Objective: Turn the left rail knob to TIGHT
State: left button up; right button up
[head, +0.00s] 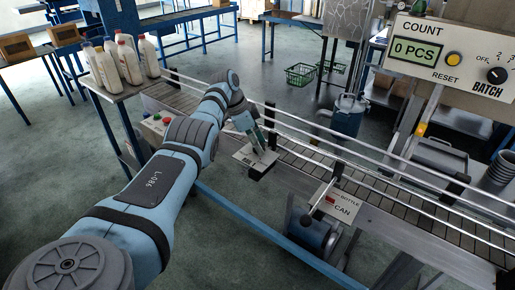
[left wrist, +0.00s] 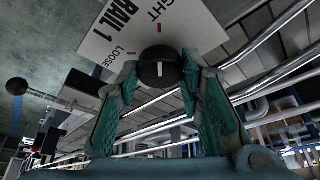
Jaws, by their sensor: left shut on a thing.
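The white RAIL 1 plate (head: 243,158) sits on the near side of the conveyor in the head view. It also shows in the left wrist view (left wrist: 105,38), with the words LOOSE and TIGHT and a short red mark. The black round rail knob (left wrist: 160,70) stands in front of this plate, with a white line on its face that points roughly toward the red mark. My left gripper (left wrist: 161,78) has its two teal fingers on either side of the knob and is shut on it. In the head view my left gripper (head: 259,146) hides the knob. My right gripper is out of view.
The conveyor (head: 310,172) with metal guide rails runs from upper left to lower right. A BOTTLE/CAN selector plate (head: 337,203) is right of the RAIL 1 plate. White bottles (head: 128,60) stand on a side table. A COUNT/BATCH panel (head: 450,55) is at upper right.

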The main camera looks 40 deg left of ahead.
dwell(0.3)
pick_arm(q)
jog(key=o, duration=1.2)
jog(key=shift+c, duration=0.2)
jog(key=v, duration=1.2)
jog(key=shift+w+d, duration=0.1)
jog(key=shift+w, duration=0.05)
